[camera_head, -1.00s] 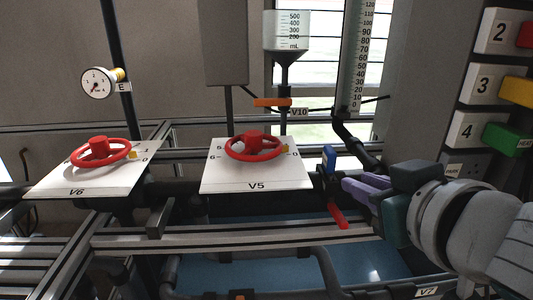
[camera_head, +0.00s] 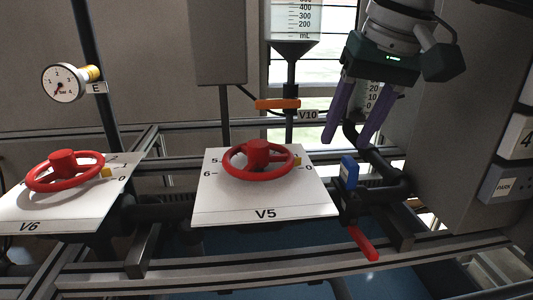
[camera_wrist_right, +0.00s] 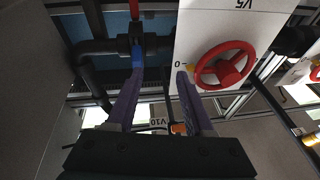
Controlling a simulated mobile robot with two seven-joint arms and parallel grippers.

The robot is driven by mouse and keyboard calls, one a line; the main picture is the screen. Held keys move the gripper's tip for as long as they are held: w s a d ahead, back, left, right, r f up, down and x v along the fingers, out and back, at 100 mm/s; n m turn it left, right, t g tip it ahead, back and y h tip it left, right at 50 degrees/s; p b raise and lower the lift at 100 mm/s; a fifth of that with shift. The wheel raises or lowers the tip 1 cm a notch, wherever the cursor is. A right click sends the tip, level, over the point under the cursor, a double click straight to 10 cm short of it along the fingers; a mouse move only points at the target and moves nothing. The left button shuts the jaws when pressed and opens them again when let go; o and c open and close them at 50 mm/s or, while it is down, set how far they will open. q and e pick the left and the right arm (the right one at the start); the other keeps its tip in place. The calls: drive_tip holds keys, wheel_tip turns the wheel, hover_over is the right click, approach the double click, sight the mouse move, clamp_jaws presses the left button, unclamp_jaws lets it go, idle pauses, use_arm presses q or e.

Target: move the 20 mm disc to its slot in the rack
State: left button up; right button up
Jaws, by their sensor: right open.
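No 20 mm disc and no slotted rack can be made out in either view. My right gripper (camera_head: 347,142) has its two purple fingers apart, pointing down with nothing between them. It is at the upper right in the head view, above the blue valve handle (camera_head: 349,171) and right of the V5 panel. In the right wrist view the open fingers (camera_wrist_right: 160,73) also show empty, the left one overlapping the blue handle (camera_wrist_right: 138,54). Whether it touches the handle I cannot tell. My left gripper is not in view.
A red handwheel (camera_head: 258,158) sits on the V5 panel (camera_head: 262,205), and another (camera_head: 66,171) on the V6 panel (camera_head: 30,208). A red lever (camera_head: 363,243) sticks out below the blue handle. An orange handle (camera_head: 278,104), a gauge (camera_head: 63,83) and dark pipes stand around.

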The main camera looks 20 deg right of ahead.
sight(354, 163)
drive_tip(key=shift+n+h, duration=0.4)
drive_tip(key=shift+h, duration=0.3)
drive_tip(key=d+f+b, duration=0.1)
drive_tip(key=f+b, duration=0.1)
drive_tip(key=w+d+f+b, duration=0.1)
drive_tip(key=f+b, duration=0.1)
drive_tip(key=w+d+f+b, duration=0.1)
drive_tip(key=f+b, duration=0.1)
drive_tip(key=f, duration=0.1)
drive_tip(key=shift+d+f+b, duration=0.1)
drive_tip(key=shift+d+b, duration=0.15)
drive_tip(key=shift+b, duration=0.15)
drive_tip(key=shift+b+x, duration=0.7)
drive_tip(key=shift+x, duration=0.2)
drive_tip(key=shift+w, duration=0.1)
clamp_jaws()
